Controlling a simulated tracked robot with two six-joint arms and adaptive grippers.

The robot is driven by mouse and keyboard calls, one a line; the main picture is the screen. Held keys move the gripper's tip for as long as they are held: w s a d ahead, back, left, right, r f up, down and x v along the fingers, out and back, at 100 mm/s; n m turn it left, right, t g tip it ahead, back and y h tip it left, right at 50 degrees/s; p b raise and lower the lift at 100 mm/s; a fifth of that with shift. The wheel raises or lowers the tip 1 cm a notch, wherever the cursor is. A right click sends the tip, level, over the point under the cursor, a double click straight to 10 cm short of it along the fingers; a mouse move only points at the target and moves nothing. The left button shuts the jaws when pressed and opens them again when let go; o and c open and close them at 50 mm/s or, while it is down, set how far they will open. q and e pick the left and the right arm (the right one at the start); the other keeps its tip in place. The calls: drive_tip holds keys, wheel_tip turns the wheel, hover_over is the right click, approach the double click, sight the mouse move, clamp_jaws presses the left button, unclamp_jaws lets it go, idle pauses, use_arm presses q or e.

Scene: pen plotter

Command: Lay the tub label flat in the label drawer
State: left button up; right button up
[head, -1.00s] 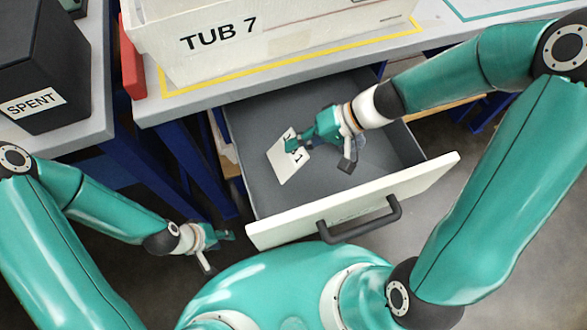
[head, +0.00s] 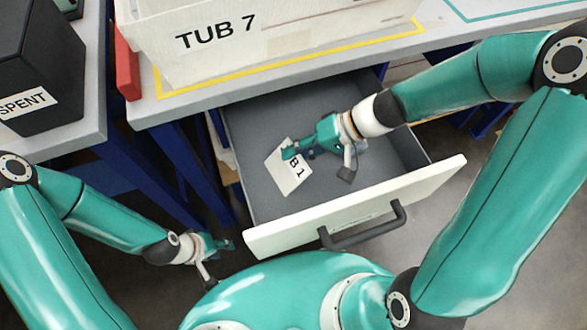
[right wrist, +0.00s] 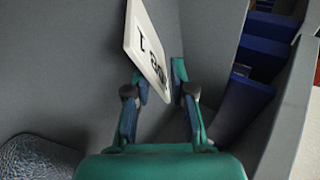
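The tub label (head: 287,177) is a thin white plate with black print, of which "B 1" shows. It is inside the open label drawer (head: 262,198), over its grey floor; I cannot tell whether it lies fully flat. My right gripper (head: 289,153) is low in the drawer at the label's far end and hides part of the print. In the right wrist view the label (right wrist: 146,48) has its near end between my two fingers, which stand apart with gaps visible beside it. My left gripper (head: 221,262) is open and empty, outside the drawer at lower left.
A white bin marked TUB 7 (head: 290,40) stands on the bench above the drawer. A black box marked SPENT (head: 40,65) and a red block (head: 126,65) are at left. The drawer's white front with its dark handle (head: 365,232) faces me.

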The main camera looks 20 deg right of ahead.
drive_tip(key=p+v, duration=0.4)
drive_tip(key=v, duration=0.4)
wheel_tip(320, 180, up, 8)
drive_tip(key=d+p, duration=0.2)
drive_tip(key=p, duration=0.4)
drive_tip(key=shift+s, duration=0.25)
drive_tip(key=shift+d, duration=0.1)
